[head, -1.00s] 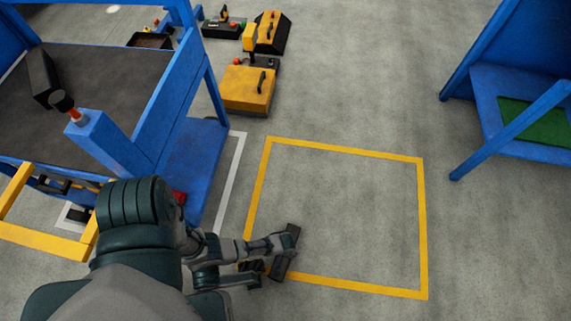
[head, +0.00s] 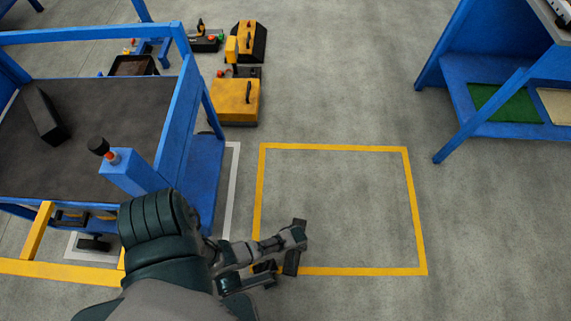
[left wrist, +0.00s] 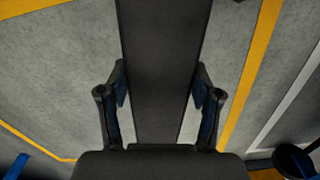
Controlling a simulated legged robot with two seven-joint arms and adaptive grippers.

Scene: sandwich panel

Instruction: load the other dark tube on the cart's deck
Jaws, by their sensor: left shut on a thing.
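My left gripper (head: 284,249) is shut on a dark rectangular tube (head: 292,261), out over the lower-left part of the yellow floor frame. In the left wrist view the tube (left wrist: 160,60) runs lengthwise up the picture between the two fingers (left wrist: 160,90). The blue cart (head: 134,174) stands at the left. Its dark deck (head: 110,120) carries another dark tube (head: 44,115), lying near the far left side. The held tube is apart from the cart, to its right. My right gripper is in neither view.
A blue post with a black knob (head: 98,146) rises at the deck's near right corner. Yellow cases (head: 232,102) stand on the floor behind the cart. A blue bench (head: 462,80) is at the upper right. The floor inside the yellow frame (head: 335,147) is clear.

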